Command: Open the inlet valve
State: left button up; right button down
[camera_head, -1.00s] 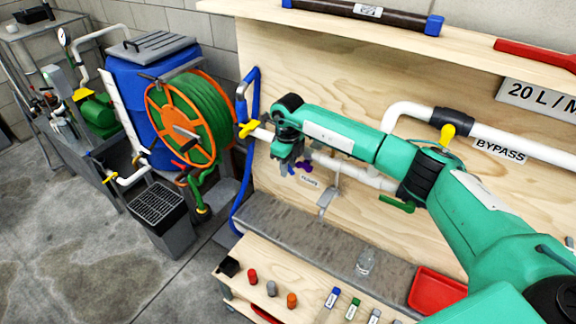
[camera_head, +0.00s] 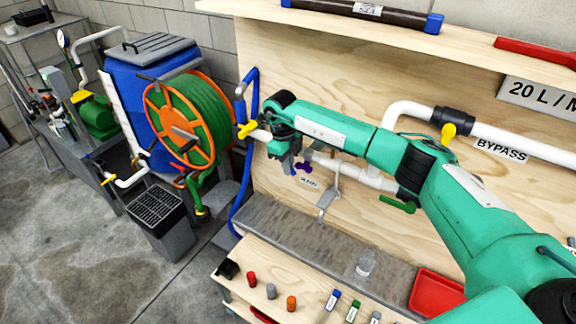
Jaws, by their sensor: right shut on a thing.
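My right gripper (camera_head: 288,166) is at the left part of the wooden panel, in front of the white pipe. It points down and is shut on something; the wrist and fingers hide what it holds. A purple handle (camera_head: 304,168) shows just right of the fingers. A yellow valve handle (camera_head: 247,130) sits left of the gripper, where the blue hose (camera_head: 249,165) meets the pipe's left end. No readable label marks the inlet valve. My left gripper is not in view.
A yellow bypass handle (camera_head: 448,132) and a green handle (camera_head: 399,204) are on the pipes further right. The hose reel (camera_head: 190,125) stands left of the panel. Below are a grey ledge (camera_head: 300,232), a clear jar (camera_head: 365,263) and a red tray (camera_head: 436,293).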

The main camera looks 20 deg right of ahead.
jog(key=c, duration=1.5)
grip_release()
jog(key=shift+w+r+b, duration=0.1)
jog(key=shift+r+b, duration=0.3)
jog(key=shift+r, duration=0.15)
jog(key=r+b, duration=0.1)
jog(key=r, duration=0.3)
jog(key=r+b, duration=0.2)
jog(key=r, duration=0.2)
jog(key=w+a+r+b, duration=0.1)
jog(key=r, duration=0.3)
jog(key=shift+r, duration=0.3)
